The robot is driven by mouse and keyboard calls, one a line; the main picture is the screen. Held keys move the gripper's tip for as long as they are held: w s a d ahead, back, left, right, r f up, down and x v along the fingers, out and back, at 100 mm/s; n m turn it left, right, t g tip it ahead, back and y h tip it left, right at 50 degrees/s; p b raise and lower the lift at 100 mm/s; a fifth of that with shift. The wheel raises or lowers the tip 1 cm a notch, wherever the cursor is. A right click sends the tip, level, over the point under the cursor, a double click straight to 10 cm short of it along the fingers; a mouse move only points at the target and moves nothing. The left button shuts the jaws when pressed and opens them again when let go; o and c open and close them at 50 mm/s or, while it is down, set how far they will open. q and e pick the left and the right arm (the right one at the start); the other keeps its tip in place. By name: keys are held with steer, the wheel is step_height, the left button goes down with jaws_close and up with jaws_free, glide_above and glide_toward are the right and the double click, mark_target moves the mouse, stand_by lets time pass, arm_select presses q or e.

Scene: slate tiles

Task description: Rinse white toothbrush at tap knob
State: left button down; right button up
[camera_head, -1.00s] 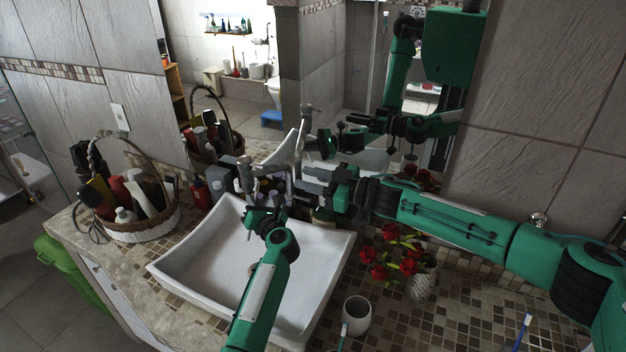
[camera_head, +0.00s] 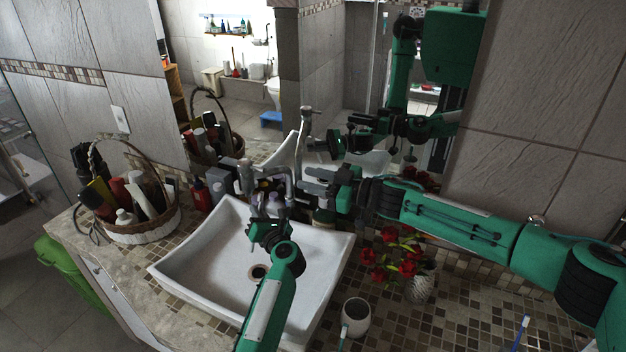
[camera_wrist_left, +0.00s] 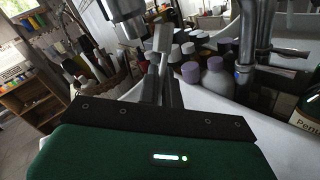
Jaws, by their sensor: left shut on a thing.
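My left gripper (camera_head: 263,229) is over the sink basin (camera_head: 205,254), in front of the tap (camera_head: 288,188). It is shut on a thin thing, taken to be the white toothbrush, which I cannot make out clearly. In the left wrist view the fingers (camera_wrist_left: 158,62) point toward the bottles behind the sink.
A wicker basket (camera_head: 143,228) of toiletries stands left of the sink. Bottles (camera_wrist_left: 215,78) stand behind the basin. A cup (camera_head: 355,316), a vase (camera_head: 420,288) with red flowers and a blue-tipped toothbrush (camera_head: 521,332) are at the right. A mirror is behind.

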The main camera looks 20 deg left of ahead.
arm_select(q)
steer(key=shift+v, duration=2.1)
steer(key=shift+s+a, duration=0.15)
steer(key=shift+p, duration=0.3)
